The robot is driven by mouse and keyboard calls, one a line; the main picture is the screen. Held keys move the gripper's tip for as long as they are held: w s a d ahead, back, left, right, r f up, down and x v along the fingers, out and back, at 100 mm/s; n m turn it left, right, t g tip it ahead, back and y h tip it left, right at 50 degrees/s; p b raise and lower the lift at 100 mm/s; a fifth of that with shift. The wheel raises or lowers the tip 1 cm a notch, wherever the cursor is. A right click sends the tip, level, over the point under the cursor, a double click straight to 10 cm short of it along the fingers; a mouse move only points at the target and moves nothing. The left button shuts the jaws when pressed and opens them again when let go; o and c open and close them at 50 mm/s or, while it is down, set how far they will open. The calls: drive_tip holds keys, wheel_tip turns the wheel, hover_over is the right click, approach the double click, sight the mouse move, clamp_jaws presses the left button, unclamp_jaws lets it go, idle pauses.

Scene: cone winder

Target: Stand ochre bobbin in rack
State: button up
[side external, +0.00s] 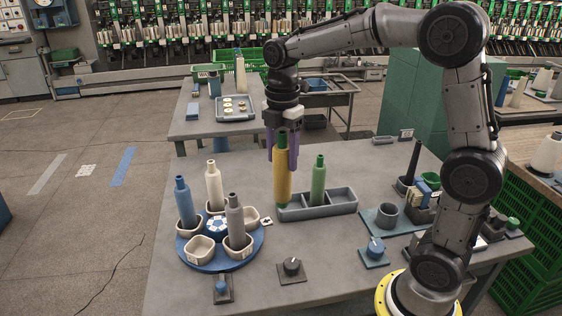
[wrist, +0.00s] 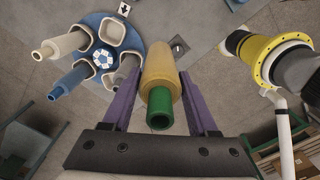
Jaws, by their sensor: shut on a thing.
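The ochre bobbin (side external: 282,183), with a green top, is upright between the purple fingers of my gripper (side external: 282,164). My gripper is shut on its upper part. In the wrist view the ochre bobbin (wrist: 161,68) points its green end at the camera. The grey rack (side external: 318,211) has three compartments in a row. A green bobbin (side external: 318,180) stands in its middle compartment, and the right one is empty. The ochre bobbin's lower end overlaps the rack's left end in the side view; I cannot tell whether it is inside or above that compartment.
A blue round carousel (side external: 218,262) with cream cups holds blue, cream and grey bobbins at the left. Knobs on bases (side external: 291,267) stand at the front. A blue-grey tray with a grey cup (side external: 387,214) is right of the rack.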

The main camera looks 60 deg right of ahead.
sight(281, 132)
drive_tip(key=shift+r, duration=1.7)
drive_tip(key=shift+w, duration=0.25)
drive_tip(key=w+d+f+n, duration=0.1)
drive_tip(key=w+d+f, duration=0.4)
drive_tip(key=w+d, duration=0.15)
drive_tip(key=d+f+m, duration=0.1)
drive_tip(key=d+f, duration=0.8)
drive_tip(key=shift+s+f, duration=0.15)
drive_tip(key=shift+f, duration=0.25)
drive_tip(key=shift+d+f, duration=0.1)
drive_tip(key=shift+f, duration=0.15)
